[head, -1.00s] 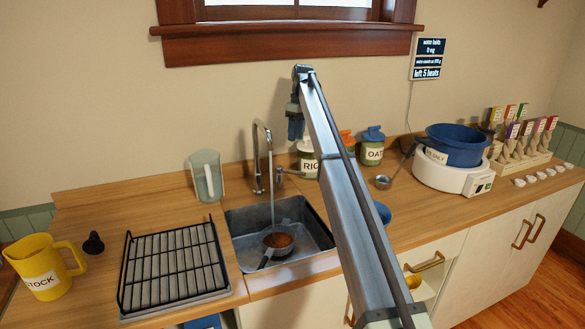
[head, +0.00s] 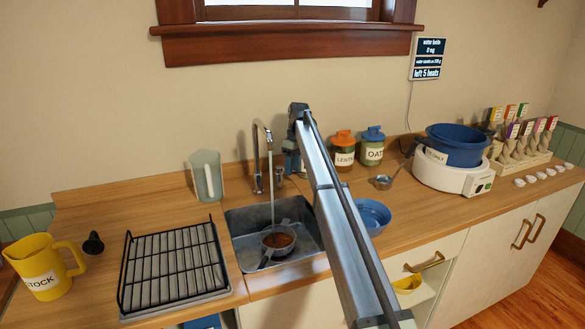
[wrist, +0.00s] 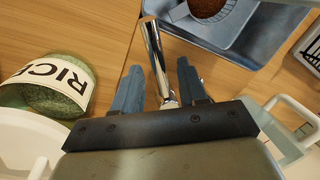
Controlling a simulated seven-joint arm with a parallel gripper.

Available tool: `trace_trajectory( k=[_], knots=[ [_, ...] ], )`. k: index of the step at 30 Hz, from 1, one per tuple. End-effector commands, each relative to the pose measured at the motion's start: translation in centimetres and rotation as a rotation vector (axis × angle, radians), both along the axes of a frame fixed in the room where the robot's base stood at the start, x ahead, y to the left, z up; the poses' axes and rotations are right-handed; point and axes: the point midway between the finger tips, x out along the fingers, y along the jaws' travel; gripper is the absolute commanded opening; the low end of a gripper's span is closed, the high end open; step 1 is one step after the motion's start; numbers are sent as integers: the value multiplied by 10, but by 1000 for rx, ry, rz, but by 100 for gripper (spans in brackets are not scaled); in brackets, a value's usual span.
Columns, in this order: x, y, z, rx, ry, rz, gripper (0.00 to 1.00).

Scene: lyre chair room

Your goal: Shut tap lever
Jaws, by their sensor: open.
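The chrome tap (head: 257,160) stands behind the sink, with a thin stream of water falling from its spout. Its small lever (head: 279,174) is on the tap's right. My gripper (head: 290,162) hangs over the counter just right of the lever, pointing down. In the wrist view my gripper's blue-grey fingers (wrist: 158,88) are spread apart. A slim chrome bar (wrist: 154,50), which looks like the tap lever, shows between them; I cannot tell whether either finger touches it.
The rice jar (wrist: 52,88) is close beside my gripper. A clear jug (head: 207,177) stands left of the tap. Lentil (head: 343,153) and oat (head: 372,148) jars stand to the right.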

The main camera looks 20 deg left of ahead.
Motion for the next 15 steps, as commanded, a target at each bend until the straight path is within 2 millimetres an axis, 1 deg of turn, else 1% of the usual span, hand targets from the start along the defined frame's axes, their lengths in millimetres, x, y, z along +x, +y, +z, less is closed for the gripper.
trace_trajectory(
  k=[8,15],
  knots=[
    [0,0,-1,0,0,0,42],
    [0,0,-1,0,0,0,20]
  ],
)
